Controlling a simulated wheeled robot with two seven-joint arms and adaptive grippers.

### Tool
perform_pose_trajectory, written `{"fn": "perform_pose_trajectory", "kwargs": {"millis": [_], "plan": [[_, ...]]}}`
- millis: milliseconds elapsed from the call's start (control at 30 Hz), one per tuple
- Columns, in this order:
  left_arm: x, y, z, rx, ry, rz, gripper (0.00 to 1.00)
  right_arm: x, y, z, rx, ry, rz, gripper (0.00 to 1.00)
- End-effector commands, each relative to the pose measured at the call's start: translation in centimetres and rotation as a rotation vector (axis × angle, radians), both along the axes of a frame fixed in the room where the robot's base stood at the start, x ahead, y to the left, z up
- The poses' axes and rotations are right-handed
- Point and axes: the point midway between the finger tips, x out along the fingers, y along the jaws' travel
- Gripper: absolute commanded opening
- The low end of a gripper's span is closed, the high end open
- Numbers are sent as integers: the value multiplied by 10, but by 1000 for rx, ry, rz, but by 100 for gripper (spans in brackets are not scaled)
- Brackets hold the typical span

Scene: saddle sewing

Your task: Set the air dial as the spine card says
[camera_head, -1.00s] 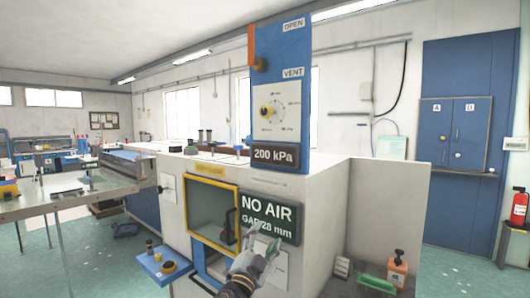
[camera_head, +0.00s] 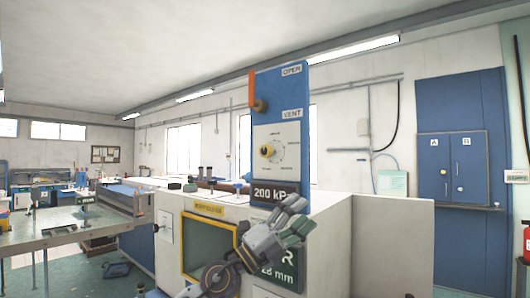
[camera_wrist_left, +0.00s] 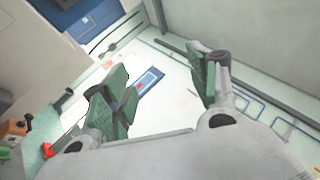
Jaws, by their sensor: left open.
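The scale figures are too small to read. Below it a dark readout (camera_head: 265,193) shows "200 kPa", its right end partly covered by my gripper. My left gripper (camera_head: 299,216) is open and empty, below and to the right of the dial, apart from the knob. Its green-padded fingers also show spread in the left wrist view (camera_wrist_left: 162,78). I cannot make out any spine card. My right gripper is not in view.
An orange lever (camera_head: 252,88) with a brass knob sits above the dial, between "OPEN" and "VENT" labels.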

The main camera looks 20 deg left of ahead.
Motion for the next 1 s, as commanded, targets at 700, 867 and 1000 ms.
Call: {"fn": "perform_pose_trajectory", "kwargs": {"millis": [700, 867, 1000], "plan": [[-12, 2, 59, 624, -227, 149, 60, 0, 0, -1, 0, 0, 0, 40], [-8, 19, 72, 747, -242, 228, 60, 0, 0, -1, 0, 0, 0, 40], [-4, 39, 85, 848, -243, 313, 60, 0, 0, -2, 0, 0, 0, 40]]}}
